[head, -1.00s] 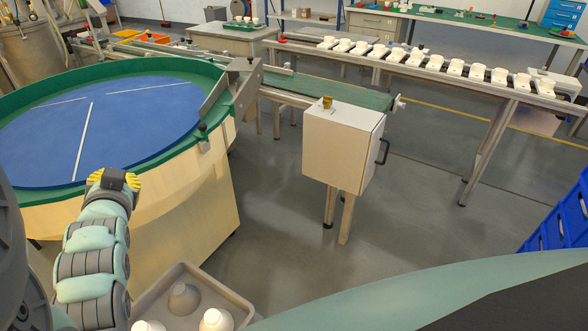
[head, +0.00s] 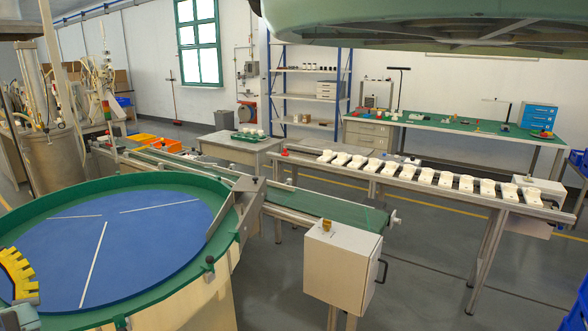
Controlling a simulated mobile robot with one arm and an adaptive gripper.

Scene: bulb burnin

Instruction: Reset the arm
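The round table has a blue top (head: 140,235) with white lines and a green rim (head: 150,184). No loose object shows on the visible blue surface.
A green conveyor (head: 330,212) runs behind a white box (head: 340,268) on legs. A long rack (head: 420,190) carries a row of white fixtures. A green-topped bench (head: 450,130) and shelves (head: 305,95) stand behind. Grey floor (head: 420,285) is open right of the box.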

